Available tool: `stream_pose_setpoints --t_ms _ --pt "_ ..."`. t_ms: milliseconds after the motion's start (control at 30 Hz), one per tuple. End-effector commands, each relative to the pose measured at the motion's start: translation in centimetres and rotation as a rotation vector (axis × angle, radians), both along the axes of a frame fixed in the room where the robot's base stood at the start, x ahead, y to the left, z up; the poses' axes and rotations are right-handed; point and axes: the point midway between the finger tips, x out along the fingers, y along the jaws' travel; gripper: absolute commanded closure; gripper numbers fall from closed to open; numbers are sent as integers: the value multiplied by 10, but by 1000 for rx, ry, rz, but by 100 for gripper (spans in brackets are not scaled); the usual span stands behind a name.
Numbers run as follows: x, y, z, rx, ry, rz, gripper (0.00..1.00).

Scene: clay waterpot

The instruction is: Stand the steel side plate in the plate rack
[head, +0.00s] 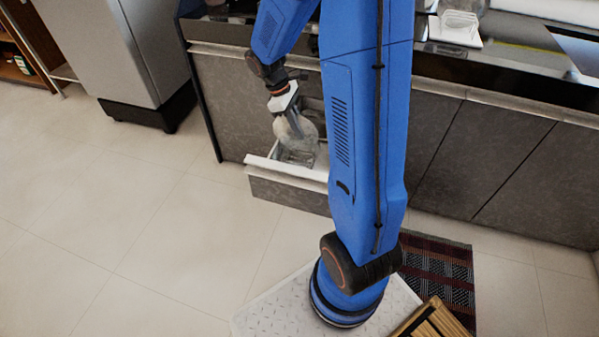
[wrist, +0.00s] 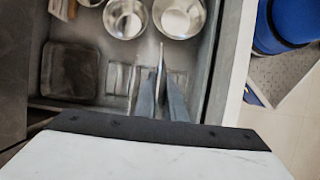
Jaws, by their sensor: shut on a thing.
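The steel side plate (head: 309,132) is held upright over the open drawer in the head view. In the wrist view the plate (wrist: 161,58) shows edge-on as a thin line between the fingers. My gripper (head: 293,122) is shut on it from above; its two fingers also show in the wrist view (wrist: 161,98). The wire plate rack (head: 297,156) is in the drawer below the plate. In the wrist view the rack (wrist: 119,80) shows on both sides of the fingers. I cannot tell whether the plate touches the rack; its lower edge is unclear.
The drawer (head: 287,174) stands open from the counter. In the wrist view, two round metal bowls (wrist: 126,18) (wrist: 179,17) lie beyond the rack, and a dark square dish (wrist: 70,74) lies to its left. The drawer wall (wrist: 228,60) is close on the right.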

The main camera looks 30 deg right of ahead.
Motion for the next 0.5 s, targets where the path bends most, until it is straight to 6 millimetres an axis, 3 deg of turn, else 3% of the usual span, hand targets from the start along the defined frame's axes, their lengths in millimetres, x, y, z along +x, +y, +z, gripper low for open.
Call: stream_pose_setpoints --t_ms 500 --pt "-7 2 -69 0 5 -17 100"
